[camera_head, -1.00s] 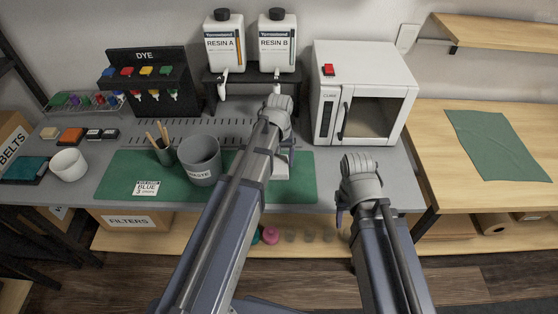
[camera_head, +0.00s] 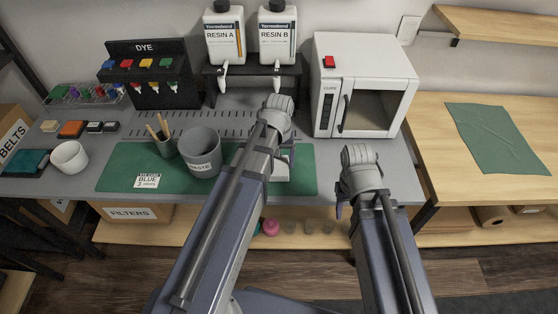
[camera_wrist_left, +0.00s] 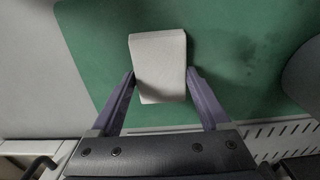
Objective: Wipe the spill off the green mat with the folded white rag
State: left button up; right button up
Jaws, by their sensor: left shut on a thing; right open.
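The folded white rag (camera_wrist_left: 159,62) is a small pale block between the fingers of my left gripper (camera_wrist_left: 162,76) in the left wrist view. The gripper is shut on it, over the green mat (camera_wrist_left: 105,45). The spill (camera_wrist_left: 258,52) shows as faint dark, wet-looking blotches on the mat, right of the rag. In the head view the mat (camera_head: 115,177) lies on the grey bench, and my left arm hides part of it and most of the gripper. My right gripper (camera_head: 340,203) is open and empty in front of the bench's edge, right of the mat.
The resin stand (camera_head: 250,85) is behind, and the white cure oven (camera_head: 325,95) is at right. A white bowl (camera_head: 70,157) sits left.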

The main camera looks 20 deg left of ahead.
pick_arm(q)
jog(key=shift+r+p, duration=2.6)
jog(key=shift+r, duration=0.2)
jog(key=shift+r+p, duration=1.5)
jog(key=shift+p, duration=0.05)
